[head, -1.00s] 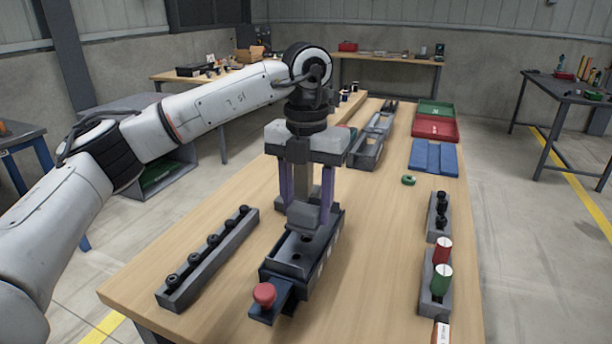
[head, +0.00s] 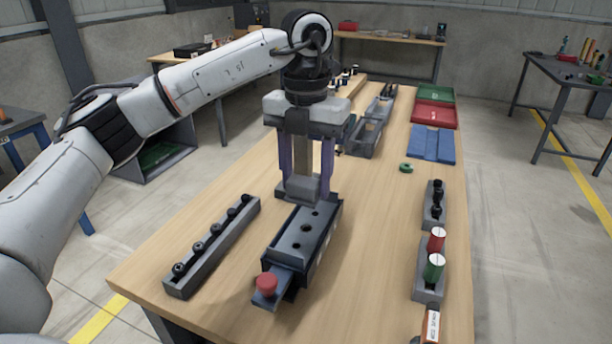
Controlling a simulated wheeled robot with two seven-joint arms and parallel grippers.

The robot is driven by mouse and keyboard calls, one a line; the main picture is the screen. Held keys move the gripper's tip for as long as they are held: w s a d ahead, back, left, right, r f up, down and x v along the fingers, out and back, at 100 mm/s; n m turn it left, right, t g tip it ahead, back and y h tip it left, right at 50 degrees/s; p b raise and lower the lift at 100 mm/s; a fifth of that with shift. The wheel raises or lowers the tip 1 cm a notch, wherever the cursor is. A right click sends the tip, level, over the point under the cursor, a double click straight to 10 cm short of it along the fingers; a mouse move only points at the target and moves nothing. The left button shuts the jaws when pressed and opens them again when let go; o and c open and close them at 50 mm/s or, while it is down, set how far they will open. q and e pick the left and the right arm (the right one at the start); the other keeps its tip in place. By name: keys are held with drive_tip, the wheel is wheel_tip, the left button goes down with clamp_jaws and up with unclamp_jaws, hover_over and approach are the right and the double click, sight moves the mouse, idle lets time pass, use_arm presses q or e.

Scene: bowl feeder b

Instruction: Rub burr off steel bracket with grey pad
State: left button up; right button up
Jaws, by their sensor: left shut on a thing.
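My left gripper (head: 303,182) points straight down with its purple fingers shut on a grey pad (head: 304,189). The pad is at the far end of the steel bracket (head: 290,241), a grey plate with several dark holes. I cannot tell whether the pad touches the bracket. The bracket lies in a dark fixture (head: 319,255) with a red knob (head: 265,284) at its near end. No burr can be made out at this size. My right gripper is not in view.
A grey rail with black knobs (head: 212,249) lies left of the fixture. Holders with red (head: 437,240) and green (head: 433,267) cylinders stand at the right edge. Blue (head: 432,143), red and green trays lie at the back right. Bare tabletop lies right of the fixture.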

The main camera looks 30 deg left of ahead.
use_arm(q)
wheel_tip(320, 180, up, 2)
drive_tip(key=shift+r+p, duration=0.1)
drive_tip(key=shift+p, duration=0.55)
drive_tip(key=shift+r, duration=1.7)
drive_tip(key=shift+s+f, duration=0.1)
